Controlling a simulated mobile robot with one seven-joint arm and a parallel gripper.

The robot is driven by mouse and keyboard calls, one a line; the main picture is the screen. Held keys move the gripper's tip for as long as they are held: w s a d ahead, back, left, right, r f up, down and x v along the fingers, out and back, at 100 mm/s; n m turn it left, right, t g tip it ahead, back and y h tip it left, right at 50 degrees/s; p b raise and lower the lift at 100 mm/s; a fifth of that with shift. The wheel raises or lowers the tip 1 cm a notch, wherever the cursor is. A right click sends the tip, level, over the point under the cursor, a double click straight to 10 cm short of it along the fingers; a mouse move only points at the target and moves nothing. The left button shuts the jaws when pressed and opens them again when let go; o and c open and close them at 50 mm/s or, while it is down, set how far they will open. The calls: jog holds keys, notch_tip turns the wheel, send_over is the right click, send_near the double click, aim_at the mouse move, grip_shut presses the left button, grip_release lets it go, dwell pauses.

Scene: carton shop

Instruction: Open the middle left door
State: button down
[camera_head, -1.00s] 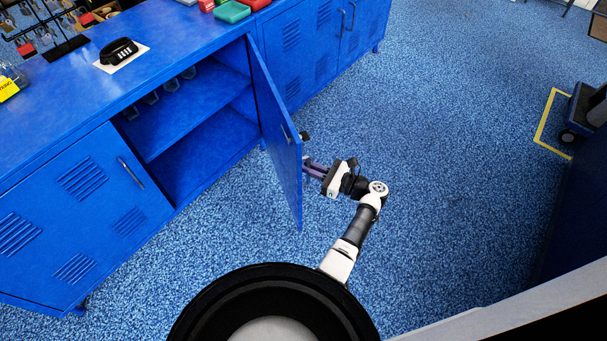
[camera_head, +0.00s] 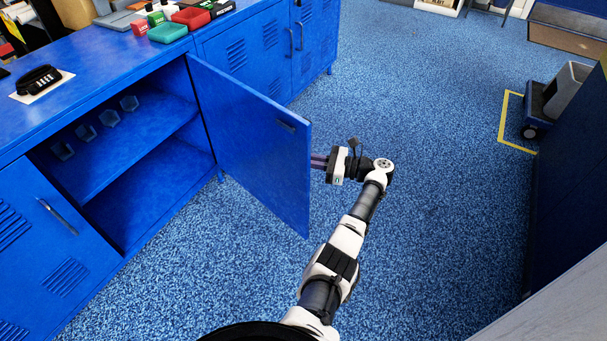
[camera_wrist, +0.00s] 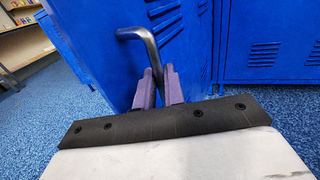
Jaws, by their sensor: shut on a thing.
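The blue middle left door (camera_head: 250,140) of the long blue cabinet stands swung well out, with its inner face towards the head camera. Its outer face (camera_wrist: 110,60) shows in the wrist view, with a dark bar handle (camera_wrist: 137,36). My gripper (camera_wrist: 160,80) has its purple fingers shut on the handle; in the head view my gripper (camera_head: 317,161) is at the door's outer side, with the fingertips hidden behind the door. The opened compartment (camera_head: 120,150) shows a shelf.
A shut cabinet door (camera_head: 45,245) with a handle is at the left. Other shut blue doors (camera_head: 270,50) stand beyond. A telephone (camera_head: 39,80) and red and green trays (camera_head: 167,32) are on the top. A cart (camera_head: 555,95) stands at the right. Blue floor (camera_head: 430,180) is clear.

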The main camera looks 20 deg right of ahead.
jog(key=shift+w+d+r+n+g+y+b, duration=0.1)
jog(key=shift+w+d+n+g+y+b, duration=0.25)
jog(key=shift+w+d+b, duration=0.4)
jog(key=shift+a, duration=0.1)
jog(key=c, duration=1.5)
grip_release()
jog(key=shift+a, duration=0.1)
jog(key=shift+s+d, duration=0.1)
jog(key=shift+d, duration=0.1)
jog(key=b+v, duration=0.6)
jog(key=v, duration=0.7)
jog(key=shift+s+d+r, duration=0.1)
jog(key=shift+s+d, duration=0.15)
jog(key=shift+d, duration=0.05)
